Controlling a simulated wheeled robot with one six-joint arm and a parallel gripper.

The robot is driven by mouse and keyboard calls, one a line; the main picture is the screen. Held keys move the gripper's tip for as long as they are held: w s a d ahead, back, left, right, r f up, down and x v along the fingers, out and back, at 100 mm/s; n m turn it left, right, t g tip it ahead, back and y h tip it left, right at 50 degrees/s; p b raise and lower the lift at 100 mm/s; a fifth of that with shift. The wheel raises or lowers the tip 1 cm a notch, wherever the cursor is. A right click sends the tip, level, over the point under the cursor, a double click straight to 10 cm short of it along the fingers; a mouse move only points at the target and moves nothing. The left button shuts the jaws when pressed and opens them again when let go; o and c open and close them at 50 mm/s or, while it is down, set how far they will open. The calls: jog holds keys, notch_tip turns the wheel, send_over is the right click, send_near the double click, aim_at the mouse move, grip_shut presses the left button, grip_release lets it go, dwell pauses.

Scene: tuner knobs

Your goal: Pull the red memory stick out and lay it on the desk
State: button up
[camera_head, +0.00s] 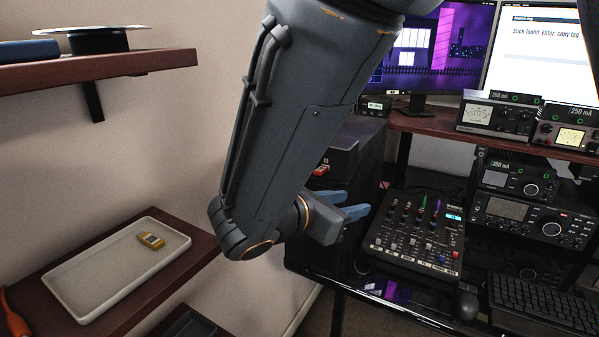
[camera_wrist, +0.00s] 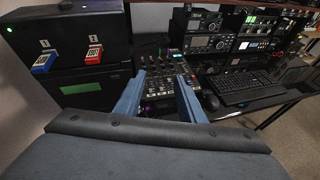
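The red memory stick (camera_wrist: 93,55) is plugged into the front of a black box (camera_wrist: 65,25) at the upper left of the wrist view. A blue memory stick (camera_wrist: 44,63) sits in the same box to its left. In the head view the red stick (camera_head: 321,170) shows small, just beyond my gripper (camera_head: 345,205), while the blue one cannot be made out. My gripper (camera_wrist: 160,80) is open and empty, its two blue fingers apart. It is to the right of the red stick in the wrist view, not touching it. The dark glossy desk (camera_head: 415,312) shows at its front edge.
A mixer (camera_head: 415,235) with raised knobs stands on the desk beside the box, with a mouse (camera_head: 467,304) and keyboard (camera_head: 540,306) to its right. Radio units (camera_head: 530,225) are stacked behind. A pale tray (camera_head: 75,285) with a yellow device (camera_head: 150,240) lies on the left shelf.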

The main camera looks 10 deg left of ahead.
aim_at(320, 169)
jog(key=a+r+n+t+y, duration=0.25)
jog(key=a+r+n, duration=0.2)
jog(key=a, duration=0.45)
jog(key=shift+t, duration=0.55)
jog(key=p+x, duration=0.2)
jog(key=x, duration=0.5)
jog(key=shift+w, duration=0.2)
grip_shut()
